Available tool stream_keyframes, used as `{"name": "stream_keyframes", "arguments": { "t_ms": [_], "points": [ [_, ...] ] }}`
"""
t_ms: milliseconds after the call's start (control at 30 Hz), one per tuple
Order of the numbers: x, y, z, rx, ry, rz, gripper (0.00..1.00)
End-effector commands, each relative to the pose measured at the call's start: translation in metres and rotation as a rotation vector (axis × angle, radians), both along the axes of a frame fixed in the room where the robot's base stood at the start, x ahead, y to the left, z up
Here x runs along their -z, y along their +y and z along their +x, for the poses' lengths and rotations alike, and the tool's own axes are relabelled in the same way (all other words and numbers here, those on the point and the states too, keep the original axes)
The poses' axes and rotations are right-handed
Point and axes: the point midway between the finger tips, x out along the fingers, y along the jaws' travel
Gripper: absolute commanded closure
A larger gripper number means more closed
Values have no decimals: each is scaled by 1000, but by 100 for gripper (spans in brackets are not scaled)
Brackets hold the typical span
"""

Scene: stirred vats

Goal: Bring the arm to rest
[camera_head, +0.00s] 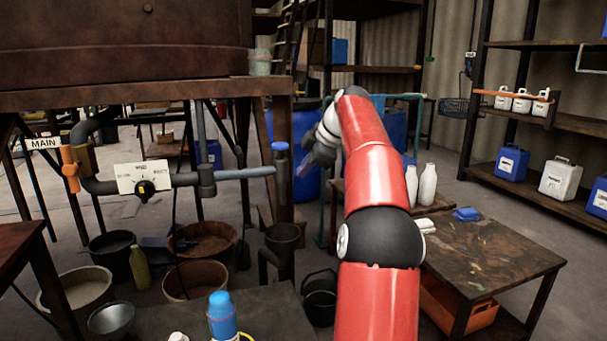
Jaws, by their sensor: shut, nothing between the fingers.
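My red arm reaches up from the bottom of the head view, with a black and white elbow joint, and bends over at its top. My gripper (302,172) hangs at the arm's far end, left of the upper link, pointing down. It is dark and small in the picture, shut and holding nothing. It appears in front of the blue drums and right of the pipe with the blue-topped valve (281,165). I cannot tell how far it is from them.
A rusty vat (120,50) on a frame stands at left, with a valve panel (144,177) and several buckets below. A wooden table (490,250) stands at right. A blue-capped bottle (222,318) is at the near front. Shelves (560,120) hold jugs. Open floor shows at right.

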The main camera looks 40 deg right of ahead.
Motion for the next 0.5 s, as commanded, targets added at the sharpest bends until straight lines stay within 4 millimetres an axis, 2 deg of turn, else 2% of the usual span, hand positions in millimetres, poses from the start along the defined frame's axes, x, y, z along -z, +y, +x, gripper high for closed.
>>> {"name": "stream_keyframes", "arguments": {
  "t_ms": [33, 233, 500],
  "points": [
    [-10, -4, -5, 3, -1, -2, 100],
    [-41, -16, -25, 4, -2, -3, 100],
    [-55, -21, -36, 1, 1, -1, 100]
  ]
}}
